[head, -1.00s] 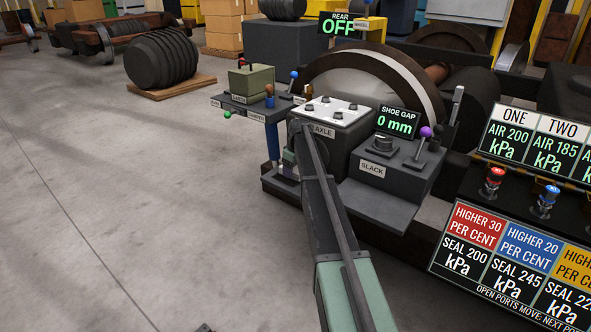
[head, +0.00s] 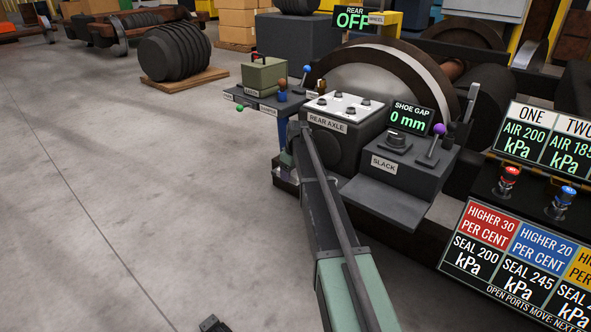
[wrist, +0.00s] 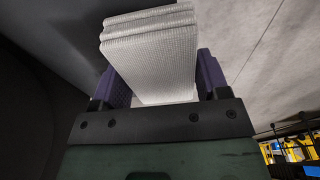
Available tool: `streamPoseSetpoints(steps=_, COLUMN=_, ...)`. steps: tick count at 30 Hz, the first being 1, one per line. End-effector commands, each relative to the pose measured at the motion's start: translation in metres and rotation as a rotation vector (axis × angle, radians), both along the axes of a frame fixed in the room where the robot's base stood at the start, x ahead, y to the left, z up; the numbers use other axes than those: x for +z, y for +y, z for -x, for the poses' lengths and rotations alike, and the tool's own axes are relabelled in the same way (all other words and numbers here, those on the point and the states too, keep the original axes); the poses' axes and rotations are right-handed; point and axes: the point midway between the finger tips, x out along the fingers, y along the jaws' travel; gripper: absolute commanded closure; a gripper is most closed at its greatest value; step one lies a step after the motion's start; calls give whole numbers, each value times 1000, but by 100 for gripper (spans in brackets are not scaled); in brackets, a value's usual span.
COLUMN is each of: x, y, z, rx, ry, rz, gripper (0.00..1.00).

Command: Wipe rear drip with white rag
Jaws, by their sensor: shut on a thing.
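In the wrist view a folded white rag (wrist: 152,55) with a woven texture stands between the two purple fingers of my gripper (wrist: 162,80). The gripper is shut on it, and the rag sticks out beyond the fingertips. In the head view my forearm reaches to the left side of the REAR AXLE box (head: 330,138), and my gripper and the rag are mostly hidden there. I cannot make out any drip in either view. A dark surface fills the left of the wrist view, close to the rag, but contact cannot be told.
The SLACK box (head: 390,172) with its knob and purple-topped lever stands right of the axle box. A small side table (head: 262,104) carries a green box (head: 265,75). The large wheel (head: 375,70) is behind. Open floor (head: 110,190) lies to the left.

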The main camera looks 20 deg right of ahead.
Motion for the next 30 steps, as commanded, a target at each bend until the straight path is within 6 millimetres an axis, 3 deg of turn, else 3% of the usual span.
streamPoseSetpoints(steps=13, x=-1, y=5, z=-17, rx=-1, ry=0, rz=1, gripper=50)
streamPoseSetpoints(steps=24, x=1, y=-28, z=-32, rx=-1, ry=0, rz=1, gripper=50)
streamPoseSetpoints(steps=30, x=0, y=-30, z=-33, rx=-1, ry=0, rz=1, gripper=50)
